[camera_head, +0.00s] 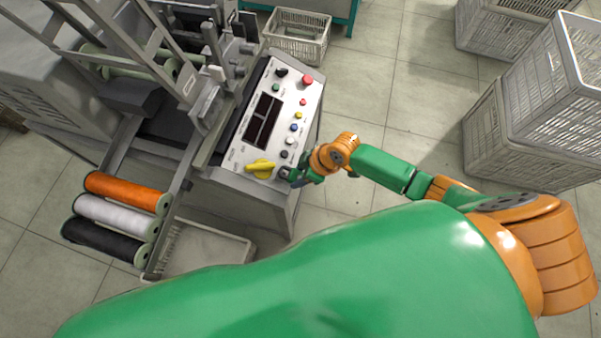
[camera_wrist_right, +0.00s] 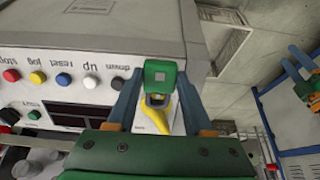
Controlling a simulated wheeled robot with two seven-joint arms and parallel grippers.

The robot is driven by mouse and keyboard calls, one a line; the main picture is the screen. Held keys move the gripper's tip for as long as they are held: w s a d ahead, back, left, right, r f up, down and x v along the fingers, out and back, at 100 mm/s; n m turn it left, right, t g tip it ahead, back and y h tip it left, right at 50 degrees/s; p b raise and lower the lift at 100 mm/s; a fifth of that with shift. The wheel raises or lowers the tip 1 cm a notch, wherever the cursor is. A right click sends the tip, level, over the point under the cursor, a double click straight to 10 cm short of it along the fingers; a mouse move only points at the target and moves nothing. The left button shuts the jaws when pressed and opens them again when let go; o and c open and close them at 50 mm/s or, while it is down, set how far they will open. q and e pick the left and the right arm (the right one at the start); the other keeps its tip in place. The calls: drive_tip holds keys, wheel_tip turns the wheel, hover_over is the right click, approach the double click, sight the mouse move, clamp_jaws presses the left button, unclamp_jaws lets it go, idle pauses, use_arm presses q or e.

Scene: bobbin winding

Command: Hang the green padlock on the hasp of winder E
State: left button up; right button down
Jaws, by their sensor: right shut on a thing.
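The green padlock (camera_wrist_right: 158,74) is between the two fingers of my right gripper (camera_wrist_right: 157,96) in the wrist view, its square body facing the camera. My right gripper (camera_head: 286,174) is shut on it, low at the near right corner of the winder's control panel. The yellow switch handle (camera_head: 261,168) is on that panel, just left of the gripper; it also shows in the wrist view (camera_wrist_right: 160,116), directly beyond and below the padlock. The padlock's shackle and the hasp hole are hidden, so I cannot tell whether they touch. My left gripper is not in view.
The control panel (camera_head: 248,146) has several coloured buttons and a dark display above the handle. Orange, white and black thread spools (camera_head: 125,191) are at the left. A pale crate (camera_head: 205,248) lies below the winder. Stacked crates (camera_head: 488,135) stand at the right; floor between is clear.

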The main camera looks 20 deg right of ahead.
drive_tip(key=shift+w+a+f+b, duration=0.15)
drive_tip(key=shift+a+f+b, duration=0.05)
drive_tip(key=shift+f+b, duration=0.4)
drive_tip(key=shift+f, duration=0.1)
drive_tip(key=shift+s+d+f, duration=0.2)
drive_tip(key=shift+s+d, duration=0.05)
drive_tip(key=shift+d, duration=0.05)
idle(0.6)
drive_tip(key=shift+c, duration=1.1)
unclamp_jaws()
drive_tip(key=shift+r, duration=0.1)
